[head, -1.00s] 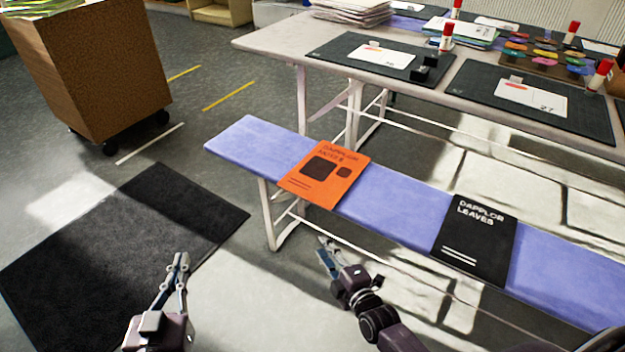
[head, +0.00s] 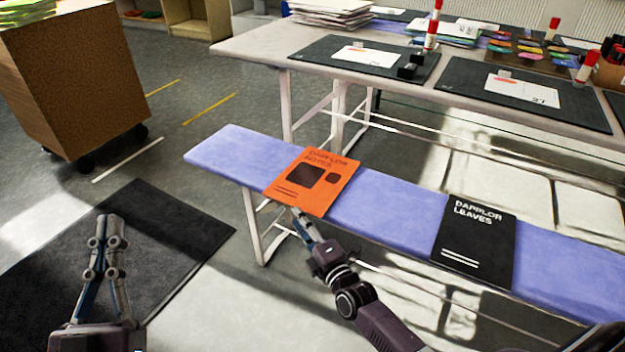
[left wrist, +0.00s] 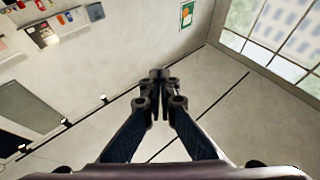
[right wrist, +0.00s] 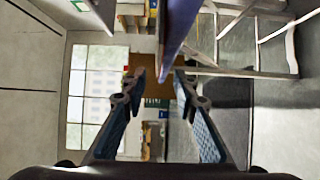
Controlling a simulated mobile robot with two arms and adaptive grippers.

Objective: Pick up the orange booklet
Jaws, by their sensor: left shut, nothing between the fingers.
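The orange booklet (head: 325,192) lies flat on the blue bench (head: 226,152), with its near side at the bench's front edge. My right gripper (head: 297,213) is at the booklet's near edge in the head view; whether it touches is unclear. In the right wrist view my right gripper (right wrist: 159,76) is open, and the bench (right wrist: 180,22) shows edge-on ahead, in line with the gap between the fingers. The booklet cannot be made out there. My left gripper (head: 110,222) is shut and empty, pointing up at the lower left, away from the bench.
A black booklet (head: 475,243) lies further right on the bench. Behind stands a table (head: 262,48) with dark mats, cards and glue sticks. A brown cabinet (head: 75,88) on wheels is at the left. A dark floor mat (head: 172,225) lies beneath my left gripper.

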